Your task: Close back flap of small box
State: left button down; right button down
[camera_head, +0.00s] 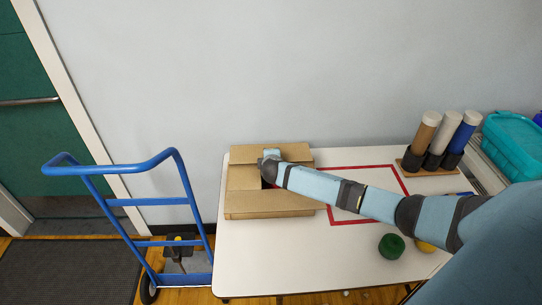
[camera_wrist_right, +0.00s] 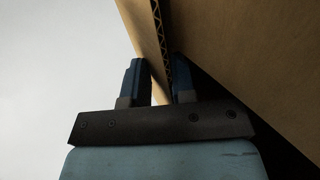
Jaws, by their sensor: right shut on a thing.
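The small cardboard box (camera_head: 268,213) stands on the left part of the white table. Its back flap (camera_head: 297,153) is along the wall side, and my right gripper (camera_head: 271,154) is at it, the arm reaching over the box from the right. In the right wrist view, the fingers of my right gripper (camera_wrist_right: 158,78) are either side of a cardboard edge (camera_wrist_right: 157,35) with corrugation showing, and are shut on this flap. A dark gap into the box shows beside the arm. My forearm hides the box's right side. My left gripper is in neither view.
The table (camera_head: 290,250) has a red taped outline (camera_head: 385,167) right of the box. Several tubes in a rack (camera_head: 433,150) and a teal bin (camera_head: 515,145) are at the right. A green roll (camera_head: 391,246) lies near the front. A blue hand truck (camera_head: 190,200) stands left.

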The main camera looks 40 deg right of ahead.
jog(key=shift+s+f, duration=0.2)
jog(key=shift+f, duration=0.45)
jog(key=c, duration=1.3)
grip_release()
jog(key=shift+c, duration=0.2)
jog(key=shift+w, duration=0.1)
jog(key=shift+a+r, duration=0.1)
jog(key=shift+r, duration=0.05)
jog(key=v, duration=1.3)
jog(key=shift+a+r, duration=0.15)
jog(key=shift+r, duration=0.15)
